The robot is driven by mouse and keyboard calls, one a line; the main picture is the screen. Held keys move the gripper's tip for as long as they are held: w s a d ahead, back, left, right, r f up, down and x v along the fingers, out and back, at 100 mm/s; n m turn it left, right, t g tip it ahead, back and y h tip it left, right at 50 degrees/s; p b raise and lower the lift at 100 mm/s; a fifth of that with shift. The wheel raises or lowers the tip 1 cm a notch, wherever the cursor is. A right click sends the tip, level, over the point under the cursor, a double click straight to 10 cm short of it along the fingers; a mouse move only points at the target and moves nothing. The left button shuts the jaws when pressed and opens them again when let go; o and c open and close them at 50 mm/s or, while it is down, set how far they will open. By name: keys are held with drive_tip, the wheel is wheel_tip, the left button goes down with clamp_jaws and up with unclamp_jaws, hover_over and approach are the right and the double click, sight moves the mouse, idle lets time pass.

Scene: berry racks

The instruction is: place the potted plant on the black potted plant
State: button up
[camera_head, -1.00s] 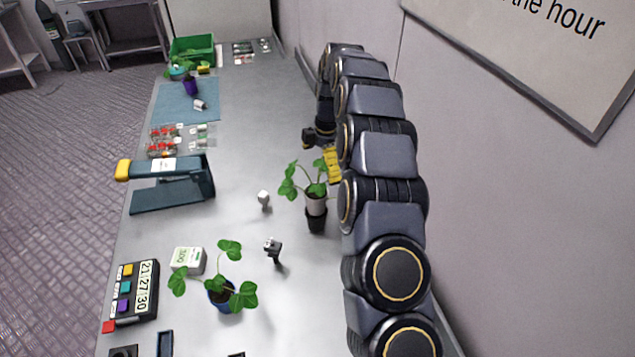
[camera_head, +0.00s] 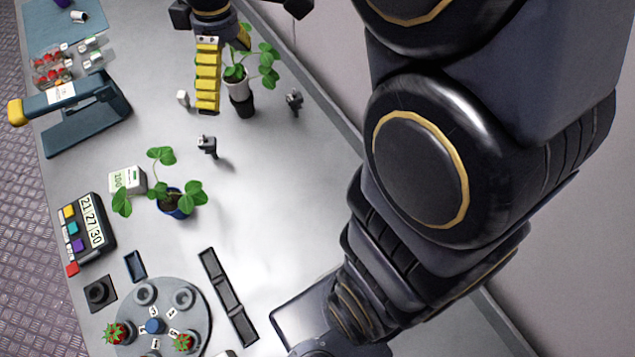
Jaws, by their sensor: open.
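A potted plant with green leaves in a white pot (camera_head: 237,87) stands towards the back of the table. Its pot sits on or in a black pot (camera_head: 243,107), most of which it hides. My gripper (camera_head: 224,72) is at the top of the view, open, with one yellow-padded finger just left of the white pot. The other finger is mostly hidden near the leaves. I cannot tell whether either finger touches the plant. Another leafy plant in a blue pot (camera_head: 172,206) stands nearer, to the left.
A white box (camera_head: 127,181), a clock with coloured buttons (camera_head: 87,229) and a dark blue stand (camera_head: 85,118) are on the left. A round grey holder (camera_head: 190,303) and a dark slotted tray (camera_head: 228,295) are in front.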

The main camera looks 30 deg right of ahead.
drive_tip(key=s+d+f+m+h, duration=0.1)
drive_tip(key=s+m, duration=0.8)
drive_tip(key=s, duration=1)
drive_tip(key=shift+s+f+m+g, duration=0.2)
drive_tip(key=shift+f+m+g, duration=0.1)
drive_tip(key=shift+f+m, duration=0.1)
